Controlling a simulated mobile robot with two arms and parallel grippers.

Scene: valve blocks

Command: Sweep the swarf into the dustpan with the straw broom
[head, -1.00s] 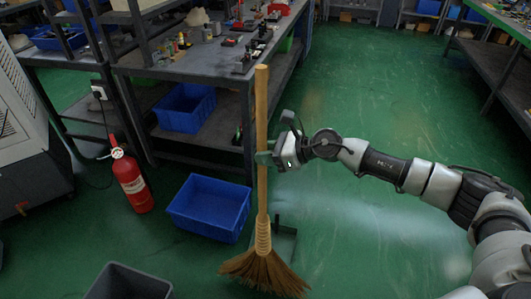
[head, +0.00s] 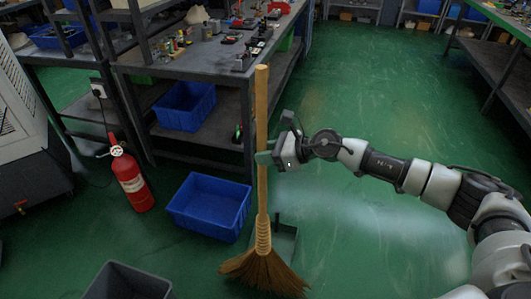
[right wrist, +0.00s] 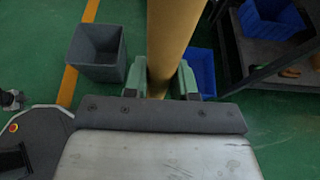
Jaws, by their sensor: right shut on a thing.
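The straw broom (head: 262,195) stands nearly upright in the head view, its bristles (head: 264,273) fanned out low at the floor. My right gripper (head: 264,158) is shut on its wooden handle at about mid-height. In the right wrist view the handle (right wrist: 172,40) runs up between the two green fingers of my right gripper (right wrist: 166,82). A grey-green dustpan (head: 286,243) lies on the floor just behind the broom, partly hidden by it. I cannot make out any swarf. My left gripper is not in view.
A blue bin (head: 209,207) sits on the floor left of the broom. A dark grey bin (head: 126,283) is at the lower left and a red fire extinguisher (head: 131,180) behind it. A workbench (head: 200,68) stands behind. The green floor to the right is open.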

